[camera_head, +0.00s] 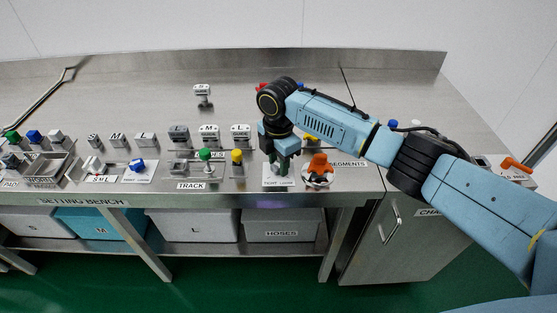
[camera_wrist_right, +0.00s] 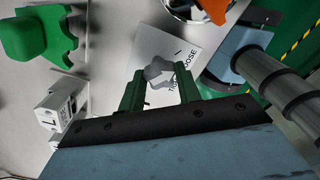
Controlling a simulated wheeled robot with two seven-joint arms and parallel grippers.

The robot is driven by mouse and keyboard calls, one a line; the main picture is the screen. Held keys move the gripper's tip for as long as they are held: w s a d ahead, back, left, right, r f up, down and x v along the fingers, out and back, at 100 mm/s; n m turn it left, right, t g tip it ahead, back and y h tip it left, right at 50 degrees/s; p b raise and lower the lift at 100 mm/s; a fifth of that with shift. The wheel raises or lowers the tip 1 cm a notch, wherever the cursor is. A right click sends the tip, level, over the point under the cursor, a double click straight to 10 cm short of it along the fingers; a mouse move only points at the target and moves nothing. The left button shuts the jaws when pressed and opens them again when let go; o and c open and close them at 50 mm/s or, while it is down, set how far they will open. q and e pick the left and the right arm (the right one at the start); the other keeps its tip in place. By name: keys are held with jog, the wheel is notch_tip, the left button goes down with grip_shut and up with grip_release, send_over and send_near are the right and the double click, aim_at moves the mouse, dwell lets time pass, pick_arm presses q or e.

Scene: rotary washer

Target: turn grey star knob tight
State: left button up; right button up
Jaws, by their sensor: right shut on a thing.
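The grey star knob (camera_wrist_right: 160,72) shows in the right wrist view, above a white label plate (camera_wrist_right: 180,52) lettered TIGHT and LOOSE. My right gripper (camera_wrist_right: 160,88) is shut on it, with one green finger on each side. In the head view my right gripper (camera_head: 281,167) points down over the white plate (camera_head: 278,183) at the bench front, and it hides the knob there. I cannot tell the knob's turn angle against the plate's marks. My left gripper is not in view.
An orange knob (camera_head: 319,165) on a round base stands just right of my right gripper. Green (camera_head: 205,155) and yellow (camera_head: 237,157) knobs stand to its left. Several labelled blocks line the bench behind. The steel bench top (camera_head: 190,85) is mostly clear at the back.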

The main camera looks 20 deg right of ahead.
jog(key=shift+r+m+p, duration=0.1)
jog(key=shift+m+p, duration=0.2)
jog(key=shift+p, duration=0.3)
jog(key=m+p, duration=0.6)
jog(key=p, duration=0.1)
jog(key=shift+s, duration=0.1)
jog(key=m+p, duration=0.2)
jog(key=shift+m, duration=0.3)
jog(key=m+p, duration=0.2)
jog(key=shift+a+m, duration=0.1)
jog(key=shift+m, duration=0.3)
jog(key=m+p, duration=0.1)
jog(key=m, duration=0.2)
jog(key=shift+m, duration=0.3)
jog(key=m+p, duration=0.1)
jog(key=m, duration=0.2)
jog(key=shift+p, duration=0.3)
jog(key=shift+m+p, duration=0.35)
jog(key=shift+m, duration=1.55)
